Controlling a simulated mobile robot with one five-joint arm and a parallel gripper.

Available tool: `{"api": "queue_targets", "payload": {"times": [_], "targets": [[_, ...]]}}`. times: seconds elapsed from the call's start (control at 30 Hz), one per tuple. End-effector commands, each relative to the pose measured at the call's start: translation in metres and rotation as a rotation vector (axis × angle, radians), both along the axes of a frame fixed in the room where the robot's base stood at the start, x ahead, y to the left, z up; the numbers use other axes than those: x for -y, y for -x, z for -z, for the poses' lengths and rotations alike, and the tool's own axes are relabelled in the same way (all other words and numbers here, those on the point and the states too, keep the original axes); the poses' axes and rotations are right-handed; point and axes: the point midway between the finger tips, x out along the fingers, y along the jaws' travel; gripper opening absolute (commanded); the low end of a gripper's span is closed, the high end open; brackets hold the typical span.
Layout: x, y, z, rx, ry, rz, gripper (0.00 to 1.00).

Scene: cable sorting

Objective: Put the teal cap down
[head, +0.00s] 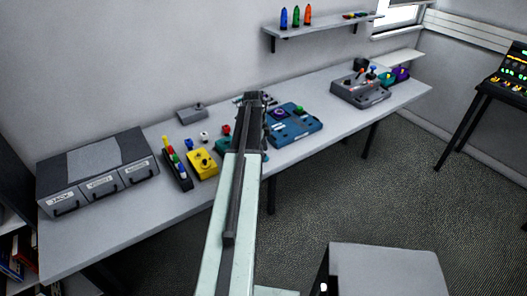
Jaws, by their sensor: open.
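My arm reaches out over the long grey table (330,128), and my gripper (252,98) is at its far end above the middle of the table. It is open, though its fingers are small and dark here. I cannot make out a teal cap between them. A teal item (221,144) shows just left of my arm, partly hidden behind it, with a red knob (226,130) above it. Another small teal piece (387,78) is at the right end of the table. I cannot tell whether either is the teal cap.
A grey drawer unit (97,172) stands at the left. A dark rack of coloured caps (177,170), a yellow box (202,165), a blue panel (305,124) and a grey control box (360,92) crowd the table. Clear tabletop lies along the front edge.

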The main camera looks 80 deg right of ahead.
Motion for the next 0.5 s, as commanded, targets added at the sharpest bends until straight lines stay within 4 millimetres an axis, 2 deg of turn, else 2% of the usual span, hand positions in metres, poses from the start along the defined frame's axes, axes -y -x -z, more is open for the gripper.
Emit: {"api": "queue_targets", "payload": {"times": [0.03,0.3,0.4,0.5], "targets": [[0.000,-0.001,-0.016,0.000,0.000,0.000,0.56],[0.001,-0.009,-0.077,0.000,0.000,0.001,0.56],[0.001,-0.012,-0.096,0.000,0.000,0.001,0.56],[0.001,-0.015,-0.107,0.000,0.000,0.001,0.56]]}}
